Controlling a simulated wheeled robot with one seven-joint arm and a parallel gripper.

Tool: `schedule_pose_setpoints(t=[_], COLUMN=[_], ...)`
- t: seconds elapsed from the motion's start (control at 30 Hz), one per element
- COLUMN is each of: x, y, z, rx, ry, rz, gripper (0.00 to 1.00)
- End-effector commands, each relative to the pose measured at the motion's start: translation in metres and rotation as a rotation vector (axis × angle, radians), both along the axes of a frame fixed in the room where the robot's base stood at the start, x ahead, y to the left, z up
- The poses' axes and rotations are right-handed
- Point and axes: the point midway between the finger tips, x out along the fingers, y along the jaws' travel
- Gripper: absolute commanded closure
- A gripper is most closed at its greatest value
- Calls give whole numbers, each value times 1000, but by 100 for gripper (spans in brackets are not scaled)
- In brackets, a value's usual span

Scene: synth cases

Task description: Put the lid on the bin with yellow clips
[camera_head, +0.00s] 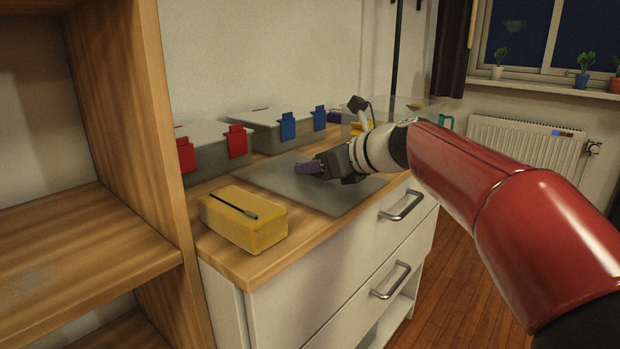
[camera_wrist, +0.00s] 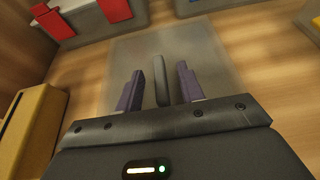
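The lid (camera_head: 270,178) is a flat grey translucent panel lying on the wooden counter; it also shows in the wrist view (camera_wrist: 140,50). A grey bar handle (camera_wrist: 162,80) stands up from it. My gripper (camera_wrist: 160,88) is open, its two purple fingers on either side of the handle with a gap on each side; in the head view my gripper (camera_head: 310,168) is low over the lid. Yellow clips (camera_head: 360,127) show behind my wrist at the far end of the counter. Their bin is mostly hidden by my arm, and its inside cannot be seen.
A bin with red clips (camera_head: 237,141) and a bin with blue clips (camera_head: 288,126) stand along the wall. A yellow box (camera_head: 245,226) with a dark pen-like stick on top sits at the near counter edge. A wooden shelf (camera_head: 125,90) rises at left.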

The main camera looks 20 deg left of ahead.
Motion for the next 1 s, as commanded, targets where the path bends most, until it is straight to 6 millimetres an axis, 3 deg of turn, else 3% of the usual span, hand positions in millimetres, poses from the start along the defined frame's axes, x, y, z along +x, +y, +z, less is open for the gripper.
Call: schedule_pose_setpoints(t=[0.1,0.4,0.77,1.0], x=[0,0,0,0], y=[-1,-1,-1,-1], z=[0,0,2,23], rx=[0,0,1,1], ry=[0,0,-1,-3], rz=[0,0,0,1], gripper=[62,100,100,100])
